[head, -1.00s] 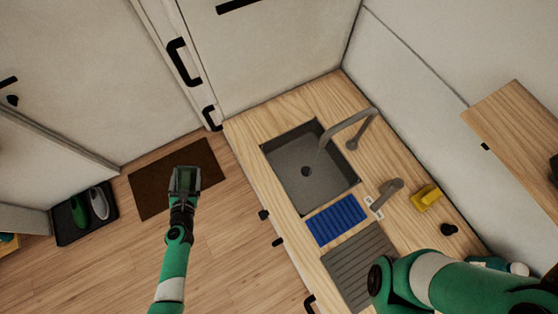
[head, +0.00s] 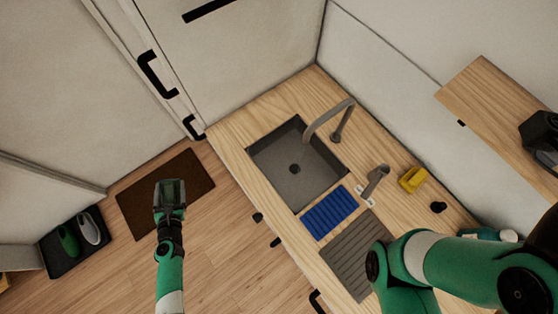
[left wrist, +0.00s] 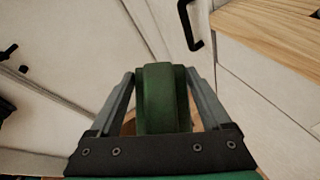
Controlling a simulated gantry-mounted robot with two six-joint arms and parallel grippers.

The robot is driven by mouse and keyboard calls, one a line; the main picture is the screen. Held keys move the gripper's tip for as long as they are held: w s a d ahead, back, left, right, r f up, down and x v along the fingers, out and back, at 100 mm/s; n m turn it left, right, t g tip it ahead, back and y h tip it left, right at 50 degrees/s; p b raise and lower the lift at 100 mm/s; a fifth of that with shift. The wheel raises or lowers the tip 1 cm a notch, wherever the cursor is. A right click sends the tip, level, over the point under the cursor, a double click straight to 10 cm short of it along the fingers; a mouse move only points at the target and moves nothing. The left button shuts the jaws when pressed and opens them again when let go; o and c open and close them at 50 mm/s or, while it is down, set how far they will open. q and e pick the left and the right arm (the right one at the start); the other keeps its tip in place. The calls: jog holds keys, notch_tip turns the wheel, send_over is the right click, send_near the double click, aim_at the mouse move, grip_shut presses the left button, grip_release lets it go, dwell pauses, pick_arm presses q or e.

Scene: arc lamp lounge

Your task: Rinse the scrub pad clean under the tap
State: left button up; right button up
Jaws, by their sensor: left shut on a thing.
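My left gripper (head: 169,190) is over the floor to the left of the counter, above the brown mat. It is shut on a dark green scrub pad, which shows clearly between the two fingers in the left wrist view (left wrist: 163,98). The grey sink basin (head: 297,165) is set in the wooden counter, clear of the gripper. The curved grey tap (head: 330,115) arches over the basin's right side. A grey lever (head: 376,181) with small marked plates stands on the counter near the sink.
A blue ribbed mat (head: 329,212) and a grey ridged drainer (head: 357,256) lie beside the sink. A yellow object (head: 412,179) and a small black knob (head: 438,207) sit farther right. A shoe tray (head: 75,240) is on the floor at left.

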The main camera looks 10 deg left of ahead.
pick_arm(q)
jog(key=shift+s+a, duration=0.35)
jog(key=shift+s, duration=0.8)
jog(key=shift+s+a, duration=0.35)
jog(key=shift+s, duration=0.75)
jog(key=shift+s+a, duration=0.35)
jog(key=shift+s, duration=0.8)
jog(key=shift+r, duration=0.1)
jog(key=s+a+r+p, duration=0.1)
jog(key=s+r+p, duration=0.2)
jog(key=s+p, duration=0.1)
jog(key=shift+s+a+r, duration=0.3)
jog(key=shift+s+r, duration=0.05)
jog(key=shift+r, duration=0.05)
